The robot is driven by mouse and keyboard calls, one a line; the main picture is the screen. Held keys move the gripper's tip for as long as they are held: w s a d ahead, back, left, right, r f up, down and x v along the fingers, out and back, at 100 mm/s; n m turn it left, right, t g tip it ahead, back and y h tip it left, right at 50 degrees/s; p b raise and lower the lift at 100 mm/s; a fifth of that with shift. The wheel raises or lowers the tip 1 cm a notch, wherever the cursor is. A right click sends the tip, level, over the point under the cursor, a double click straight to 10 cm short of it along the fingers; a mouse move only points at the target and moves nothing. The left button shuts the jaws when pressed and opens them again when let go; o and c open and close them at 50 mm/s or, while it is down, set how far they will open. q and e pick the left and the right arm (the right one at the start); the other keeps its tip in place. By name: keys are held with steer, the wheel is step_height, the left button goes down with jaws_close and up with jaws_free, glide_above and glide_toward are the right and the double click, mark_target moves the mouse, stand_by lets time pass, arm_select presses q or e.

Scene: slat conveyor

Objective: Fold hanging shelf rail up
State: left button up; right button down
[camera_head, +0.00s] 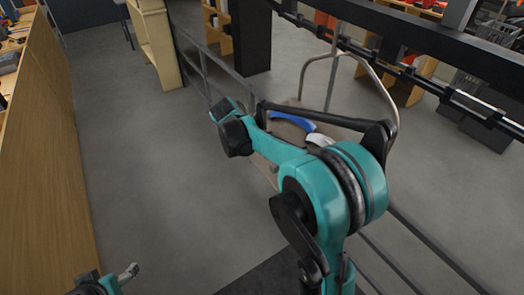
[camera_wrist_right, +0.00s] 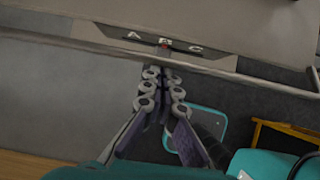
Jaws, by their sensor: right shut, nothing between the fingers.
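A hanging shelf (camera_head: 283,118) with a tan deck hangs from a pale looped frame (camera_head: 396,95) behind my right arm. In the right wrist view its pale surface (camera_wrist_right: 240,25) fills the top, with a dark plate lettered A, B, C. A thin rail (camera_wrist_right: 250,80) runs across along the shelf's near edge. My right gripper (camera_wrist_right: 166,72) is shut and empty, its fingertips close to the rail just below the lettered plate; I cannot tell if they touch. In the head view my right arm hides the near part of the shelf. My left gripper (camera_head: 128,272) is partly visible at bottom left.
A blue curved item (camera_head: 293,120) and a white item (camera_head: 320,139) are by the shelf. A dark overhead conveyor beam (camera_head: 430,40) crosses the upper right. Metal guide rails (camera_head: 203,62) stand left of the shelf. Grey floor (camera_head: 145,180) is clear beside a wooden cabinet (camera_head: 45,150).

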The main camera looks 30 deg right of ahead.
steer(key=d+r+y+p, duration=0.1)
steer(key=d+y, duration=0.1)
steer(key=d+r+y+p, duration=0.1)
steer(key=d+r+y, duration=0.1)
steer(key=d+r+y+p, duration=0.1)
steer(key=d+y, duration=0.1)
steer(key=d, duration=0.1)
steer(key=shift+w+r+g, duration=0.3)
steer(key=shift+r, duration=0.1)
stand_by(0.3)
